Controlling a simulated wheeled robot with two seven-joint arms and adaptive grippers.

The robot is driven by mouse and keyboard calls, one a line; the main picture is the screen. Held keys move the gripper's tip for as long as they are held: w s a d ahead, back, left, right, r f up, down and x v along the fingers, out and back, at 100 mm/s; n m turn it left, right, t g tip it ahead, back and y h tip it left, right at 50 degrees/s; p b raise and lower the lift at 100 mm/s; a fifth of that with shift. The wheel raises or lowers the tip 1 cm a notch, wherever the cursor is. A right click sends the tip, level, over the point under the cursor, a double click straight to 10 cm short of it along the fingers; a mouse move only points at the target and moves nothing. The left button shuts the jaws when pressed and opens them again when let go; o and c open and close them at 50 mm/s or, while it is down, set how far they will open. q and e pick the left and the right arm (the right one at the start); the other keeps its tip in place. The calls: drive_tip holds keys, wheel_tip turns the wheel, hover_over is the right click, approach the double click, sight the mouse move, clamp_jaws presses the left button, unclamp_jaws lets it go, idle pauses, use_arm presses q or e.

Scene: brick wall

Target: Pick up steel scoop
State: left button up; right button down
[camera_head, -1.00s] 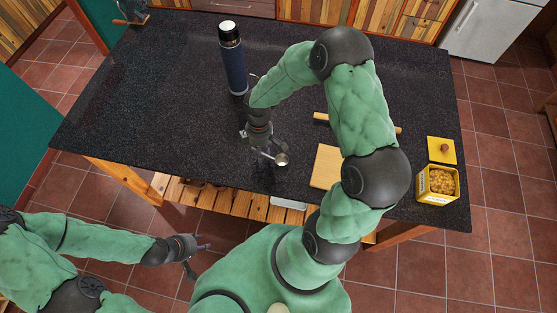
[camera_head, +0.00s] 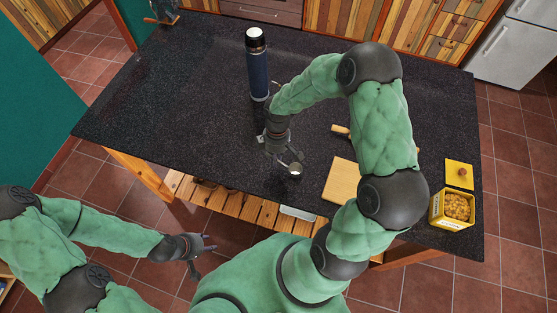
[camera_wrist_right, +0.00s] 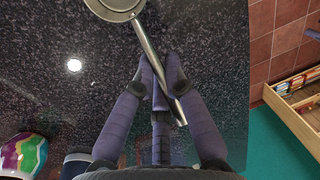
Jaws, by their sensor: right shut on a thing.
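The steel scoop (camera_head: 295,169) shows its small round bowl near the front edge of the dark counter in the head view. In the right wrist view its bowl (camera_wrist_right: 118,5) is cut off by the top edge and its straight handle (camera_wrist_right: 149,48) runs down between the fingers. My right gripper (camera_head: 281,155) is shut on the handle; its purple-grey fingers (camera_wrist_right: 165,80) press it from both sides. I cannot tell how far the scoop is above the counter. My left gripper (camera_head: 204,256) is open and empty, in front of the counter at lower left.
A tall blue bottle (camera_head: 257,68) stands behind the right gripper. A wooden board (camera_head: 343,180), a yellow tin of food pieces (camera_head: 452,208) and its yellow lid (camera_head: 459,174) are to the right. A wooden handle (camera_head: 340,131) shows partly behind my arm.

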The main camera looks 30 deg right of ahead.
wheel_tip(320, 180, up, 3)
drive_tip(key=shift+d+f, duration=0.1)
drive_tip(key=shift+f, duration=0.1)
drive_tip(key=s+d+r, duration=0.8)
drive_tip(key=d+r, duration=0.1)
drive_tip(key=d, duration=0.1)
drive_tip(key=shift+s+d+r, duration=0.25)
drive_tip(key=shift+s+d, duration=0.1)
drive_tip(key=shift+d, duration=0.05)
drive_tip(key=shift+s, duration=0.1)
